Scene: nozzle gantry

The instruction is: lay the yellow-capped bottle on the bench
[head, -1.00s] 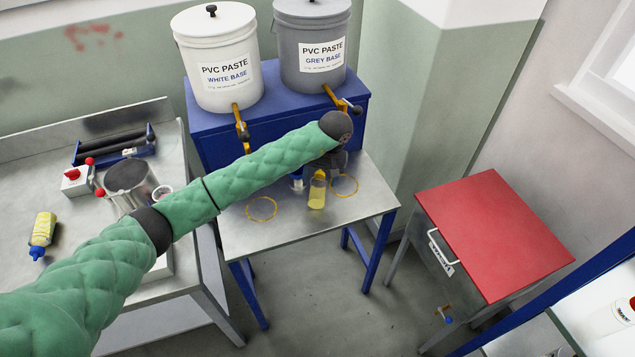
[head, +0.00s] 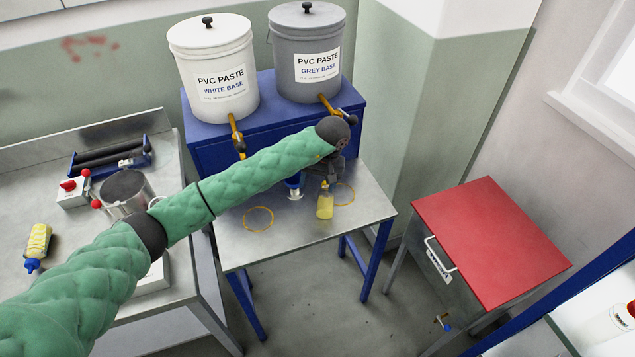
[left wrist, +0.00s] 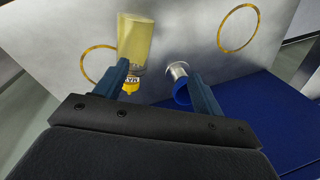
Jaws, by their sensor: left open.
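The yellow-capped bottle (head: 325,207) has a pale yellow body and appears to lie on the metal bench (head: 290,245), beside the right yellow ring (head: 350,200). Its cap end points toward the blue cabinet. In the left wrist view the bottle (left wrist: 135,38) shows its body at the top, with the yellow cap (left wrist: 130,87) beside my left finger. My left gripper (left wrist: 158,70) is open, its fingers apart and holding nothing; in the head view it (head: 325,172) is partly hidden behind my wrist. My right gripper is not in view.
A blue and silver nozzle (left wrist: 178,73) stands close to the right-hand finger. A left yellow ring (head: 258,218) marks the bench. The blue cabinet (head: 215,157) with paste buckets (head: 212,65) is behind. A blue-capped bottle (head: 38,242) lies on the left table. The bench front is clear.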

